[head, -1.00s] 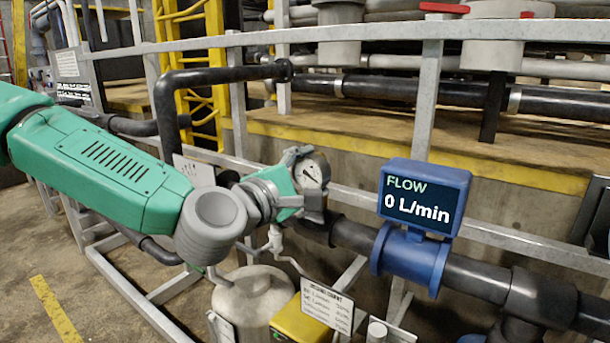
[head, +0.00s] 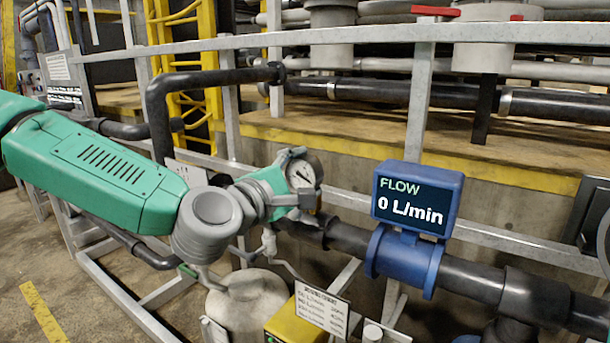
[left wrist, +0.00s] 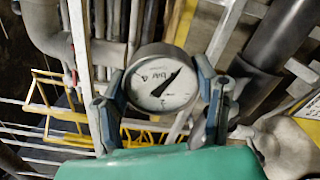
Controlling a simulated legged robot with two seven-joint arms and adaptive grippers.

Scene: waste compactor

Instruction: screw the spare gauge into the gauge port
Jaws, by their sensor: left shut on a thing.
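The gauge (head: 304,172) is round with a white dial and a dark needle. My left gripper (head: 298,180) is shut on it, above the black pipe. In the left wrist view the gauge (left wrist: 160,80) sits between the two fingers of my left gripper (left wrist: 160,92), its dial facing the camera. The gauge port cannot be made out; the gripper and gauge cover the area just above the pipe, and I cannot tell whether the gauge touches it. My right gripper is not in view.
A blue flow meter (head: 404,258) reading 0 L/min stands on the black pipe (head: 350,238) right of the gripper. A pale tank (head: 247,300) and a yellow box (head: 297,322) with a label plate stand below. Grey railing (head: 340,38) runs behind.

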